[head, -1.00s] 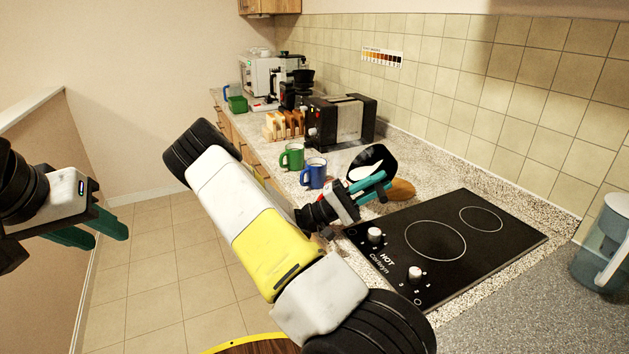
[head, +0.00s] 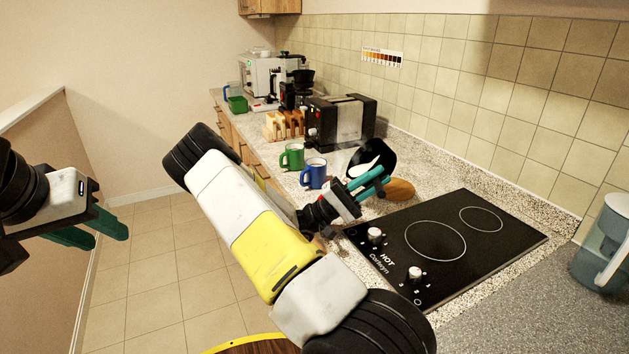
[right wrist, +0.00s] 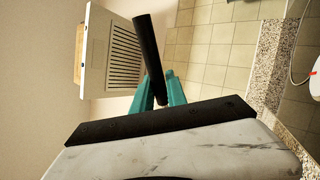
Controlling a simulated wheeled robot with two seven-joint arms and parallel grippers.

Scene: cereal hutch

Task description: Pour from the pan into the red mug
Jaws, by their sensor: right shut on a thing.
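The black pan (head: 386,152) is tilted above the counter, right of the mugs in the head view, with a white area showing inside. My right gripper (head: 370,184) is shut on its handle; the black handle (right wrist: 148,45) shows between the teal fingers in the right wrist view. No red mug can be made out in either view. A blue mug (head: 314,173) and a green mug (head: 292,157) stand upright on the counter, left of the pan. My left gripper (head: 108,236) is at the far left, its fingers apart and empty, above the floor.
A black hob (head: 450,262) lies right of my right gripper. A brown-orange object (head: 401,190) is just beside the pan. A toaster (head: 345,122), a toast rack (head: 284,126) and a coffee machine (head: 262,80) stand further back. A blue jug (head: 603,255) is at the right edge.

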